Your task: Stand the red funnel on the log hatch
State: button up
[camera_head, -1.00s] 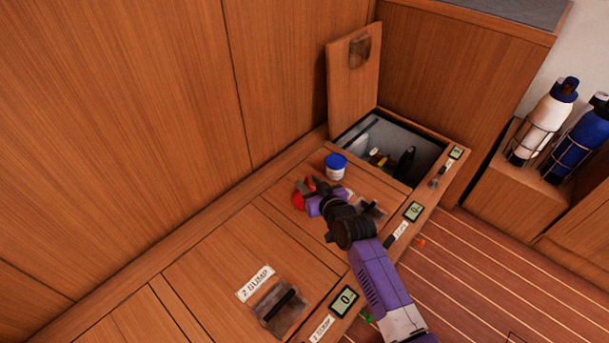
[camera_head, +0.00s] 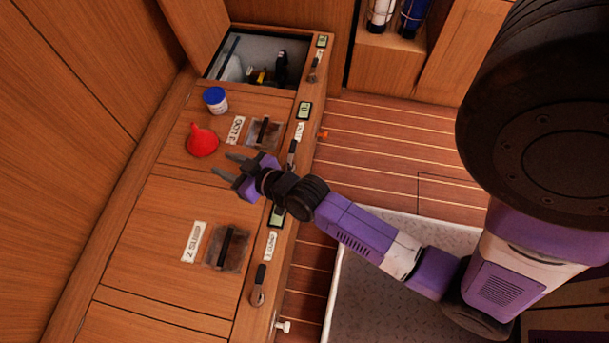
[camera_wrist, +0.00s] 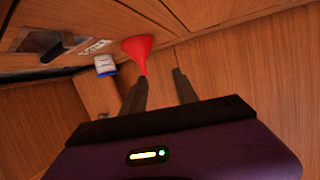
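The red funnel (camera_head: 202,141) stands wide end down, spout up, on a wooden hatch between the open locker and the hatch marked 2 SUMP. That middle hatch (camera_head: 176,172) has a label (camera_head: 235,130) that seems to read LOG, though it is hard to read. My gripper (camera_head: 229,165) is open and empty, to the right of the funnel and apart from it. In the wrist view the funnel (camera_wrist: 137,49) shows beyond my left-hand fingertip, with nothing between the fingers (camera_wrist: 160,76).
A white tub with a blue lid (camera_head: 215,100) stands on the same hatch, behind the funnel. The locker (camera_head: 262,45) behind it is open, with things inside. The 2 SUMP hatch (camera_head: 160,250) has clear wood. Bottles (camera_head: 381,14) stand in racks at the back.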

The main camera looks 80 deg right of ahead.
jog(key=s+a+r+n+y, duration=0.1)
jog(key=s+a+r, duration=0.1)
jog(key=s+a, duration=0.4)
jog(key=s+a+r+n+y, duration=0.1)
jog(key=s+a+r, duration=0.2)
jog(key=s, duration=0.5)
jog(key=s+a+r+n+t+y, duration=0.1)
jog(key=s+a+r+n+y, duration=0.1)
jog(key=s+a+r, duration=0.3)
jog(key=s+r, duration=0.4)
jog(key=r, duration=0.1)
jog(key=shift+s+r, duration=0.15)
jog(key=shift+r, duration=0.15)
notch_tip(320, 180, up, 23)
jog(key=p, duration=2.3)
